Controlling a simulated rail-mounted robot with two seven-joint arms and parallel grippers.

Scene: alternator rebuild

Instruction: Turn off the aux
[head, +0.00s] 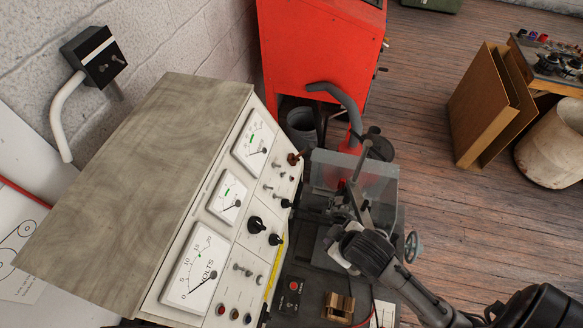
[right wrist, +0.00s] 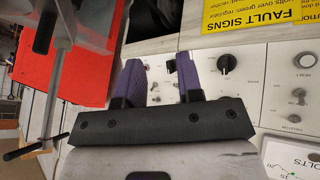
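The test console's control panel (head: 235,235) carries gauges, knobs and small toggles; an "aux" label is not legible in either view. My right gripper (head: 303,212) reaches the panel's right edge from the right, close to a small black knob (head: 285,203). In the right wrist view its two purple fingers (right wrist: 158,72) are apart, with no object held between them. A small dark knob (right wrist: 172,66) shows between and beyond the fingertips; contact cannot be told. Small silver toggles (right wrist: 155,99) are also between the fingers. A larger black knob (right wrist: 225,63) is to the right. My left gripper is not in view.
A clear guard box (head: 375,180) stands beside the panel, close to my right arm. A red cabinet (head: 320,45) stands behind. A small switch box with a red button (head: 291,292) is at the front. Cardboard (head: 485,105) and a drum (head: 552,148) are at right.

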